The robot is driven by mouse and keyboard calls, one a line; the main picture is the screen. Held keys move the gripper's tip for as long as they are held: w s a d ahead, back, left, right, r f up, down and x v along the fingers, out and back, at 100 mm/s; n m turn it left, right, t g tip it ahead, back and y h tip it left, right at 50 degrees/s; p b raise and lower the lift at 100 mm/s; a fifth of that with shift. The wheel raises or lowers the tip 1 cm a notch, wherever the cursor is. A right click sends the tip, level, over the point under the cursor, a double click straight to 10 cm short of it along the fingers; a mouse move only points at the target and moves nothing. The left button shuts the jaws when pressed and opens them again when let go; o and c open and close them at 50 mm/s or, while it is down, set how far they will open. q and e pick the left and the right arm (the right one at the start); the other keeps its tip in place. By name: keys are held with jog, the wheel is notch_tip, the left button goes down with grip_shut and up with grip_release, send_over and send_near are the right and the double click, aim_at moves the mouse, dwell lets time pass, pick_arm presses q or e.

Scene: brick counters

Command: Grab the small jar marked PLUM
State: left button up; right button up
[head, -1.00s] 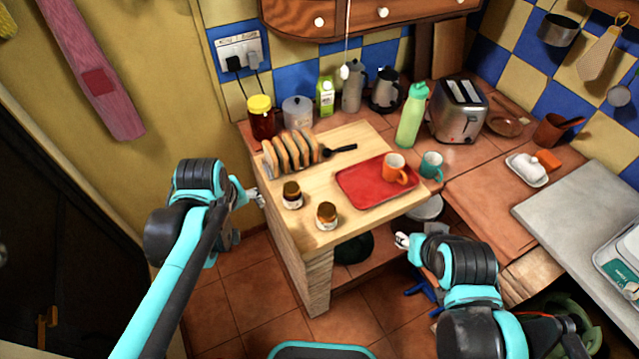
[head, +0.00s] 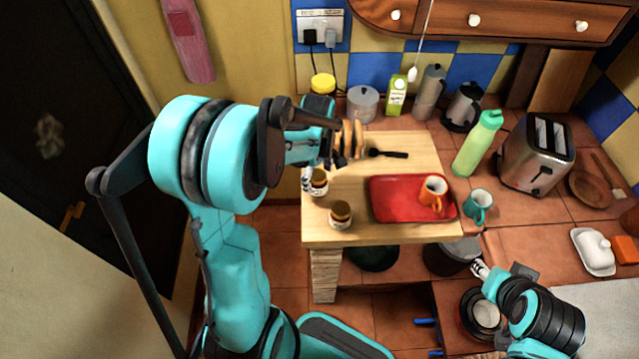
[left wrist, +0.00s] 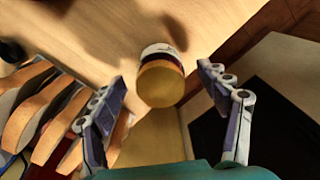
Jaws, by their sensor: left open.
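Two small jars with brown-gold lids stand on the wooden block top (head: 413,150): a far jar (head: 319,184) near the toast, and a near jar (head: 340,214) closer to the front edge. I cannot read either label, so I cannot tell which is PLUM. My left gripper (head: 322,168) is open just above and beside the far jar, partly covering it. In the left wrist view, one jar (left wrist: 160,76) shows lid-first between the spread fingers, touching neither as far as I see. My right gripper (head: 480,268) is low at the right, away from the jars; its jaw state is unclear.
Sliced toast (head: 350,138) stands close beside my left gripper; it fills the left of the left wrist view (left wrist: 40,115). A black-handled utensil (head: 388,154) lies behind.

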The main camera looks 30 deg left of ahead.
aim_at(318, 184)
pick_arm(q)
notch_tip(318, 184, down, 4)
jog(key=shift+a+r+b, duration=0.1)
jog(key=shift+b, duration=0.55)
jog(key=c, duration=1.6)
jog(key=shift+o, duration=0.2)
jog(key=shift+r, duration=0.1)
